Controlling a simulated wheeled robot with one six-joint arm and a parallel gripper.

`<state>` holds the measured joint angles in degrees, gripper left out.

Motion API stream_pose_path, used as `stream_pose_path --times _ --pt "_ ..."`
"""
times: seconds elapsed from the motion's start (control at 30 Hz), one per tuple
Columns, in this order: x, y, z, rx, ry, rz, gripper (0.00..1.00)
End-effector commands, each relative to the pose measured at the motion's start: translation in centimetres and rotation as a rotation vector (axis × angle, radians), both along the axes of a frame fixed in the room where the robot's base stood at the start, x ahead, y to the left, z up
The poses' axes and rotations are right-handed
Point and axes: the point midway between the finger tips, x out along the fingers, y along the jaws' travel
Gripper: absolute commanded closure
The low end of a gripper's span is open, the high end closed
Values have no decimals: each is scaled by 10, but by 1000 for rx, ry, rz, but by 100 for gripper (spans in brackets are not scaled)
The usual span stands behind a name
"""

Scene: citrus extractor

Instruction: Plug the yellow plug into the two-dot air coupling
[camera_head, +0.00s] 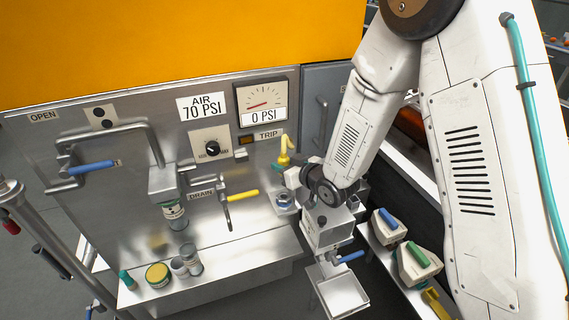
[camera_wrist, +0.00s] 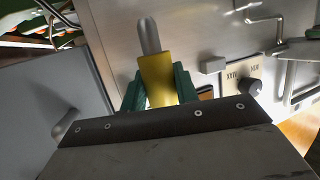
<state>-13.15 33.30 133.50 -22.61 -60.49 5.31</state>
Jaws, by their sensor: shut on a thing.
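My gripper (camera_wrist: 158,85) is shut on the yellow plug (camera_wrist: 156,78), which sits between its green fingers in the wrist view. The plug's rounded grey metal tip points up and away from the fingers there. In the head view a yellow piece (camera_head: 284,150) shows just above my gripper (camera_head: 280,168), in front of the steel panel. A plate with two black dots (camera_head: 101,117) is at the panel's upper left. I cannot make out a two-dot air coupling for certain in either view.
The steel panel (camera_head: 135,195) carries a gauge (camera_head: 262,103) reading 0 PSI, a black knob (camera_head: 212,148), a blue-handled lever (camera_head: 92,168) and a yellow-handled drain lever (camera_head: 243,195). Jars (camera_head: 158,275) stand on the ledge. Blue- and green-handled blocks (camera_head: 418,258) sit at lower right.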

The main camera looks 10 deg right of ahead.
Motion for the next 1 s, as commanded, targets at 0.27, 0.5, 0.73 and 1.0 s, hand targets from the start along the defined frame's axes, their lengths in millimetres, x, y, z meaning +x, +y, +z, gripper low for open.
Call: stream_pose_path --times 0.27,0.5,0.73,1.0 --pt "0 0 -26 0 3 -1 94" --pt "0 0 -45 -1 1 0 94" --pt "0 0 -54 0 0 -1 94" --pt "0 0 -54 0 0 -1 94"
